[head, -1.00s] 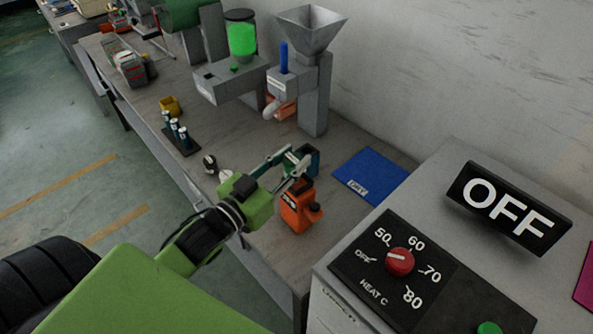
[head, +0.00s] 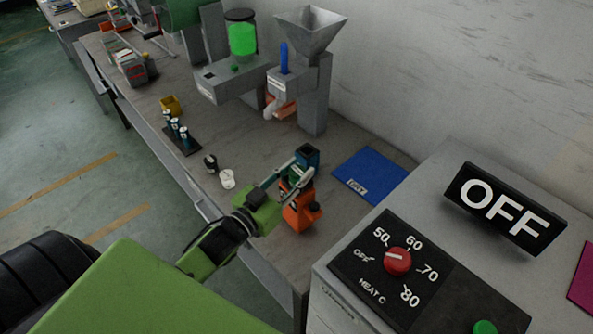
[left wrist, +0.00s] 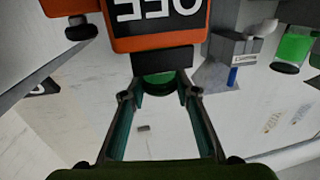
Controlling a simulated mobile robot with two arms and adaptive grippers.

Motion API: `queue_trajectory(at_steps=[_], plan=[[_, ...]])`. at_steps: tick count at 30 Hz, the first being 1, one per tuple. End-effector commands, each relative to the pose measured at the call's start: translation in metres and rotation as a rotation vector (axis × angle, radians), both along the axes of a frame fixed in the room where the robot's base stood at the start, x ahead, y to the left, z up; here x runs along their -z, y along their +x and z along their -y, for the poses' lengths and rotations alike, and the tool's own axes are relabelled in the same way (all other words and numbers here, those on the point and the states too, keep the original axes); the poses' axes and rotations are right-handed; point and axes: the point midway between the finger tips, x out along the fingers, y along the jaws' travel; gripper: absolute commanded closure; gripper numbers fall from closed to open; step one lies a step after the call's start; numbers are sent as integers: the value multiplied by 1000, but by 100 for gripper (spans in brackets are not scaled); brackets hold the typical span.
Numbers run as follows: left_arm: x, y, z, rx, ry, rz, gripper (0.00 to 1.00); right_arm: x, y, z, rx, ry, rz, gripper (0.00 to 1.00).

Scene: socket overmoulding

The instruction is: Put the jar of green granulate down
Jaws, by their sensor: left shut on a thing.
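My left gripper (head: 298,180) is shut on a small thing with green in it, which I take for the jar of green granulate. In the left wrist view the green (left wrist: 158,78) shows between the fingertips, under a dark block (left wrist: 162,59). In the head view the fingers mostly hide the jar. A dark teal square piece (head: 307,153) stands right behind the fingertips. My right gripper is not in view.
A blue mat (head: 368,176) with a small label lies to the right. A white cup (head: 228,179) and a black one (head: 210,163) stand to the left. A grey hopper machine (head: 312,70) and a dispenser with bright green contents (head: 242,40) stand behind. The heater box (head: 345,270) is front right.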

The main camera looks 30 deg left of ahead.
Motion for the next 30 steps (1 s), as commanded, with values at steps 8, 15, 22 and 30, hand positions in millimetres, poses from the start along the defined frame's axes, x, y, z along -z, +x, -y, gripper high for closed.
queue_trajectory(at_steps=[8,15,22,30], plan=[[1,0,0,0,-1,0,55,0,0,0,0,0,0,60],[-2,-1,0,0,-1,-1,55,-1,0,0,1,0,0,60],[1,-32,-6,0,0,-4,55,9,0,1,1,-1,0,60],[2,-81,-15,-1,-1,-4,55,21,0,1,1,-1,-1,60]])
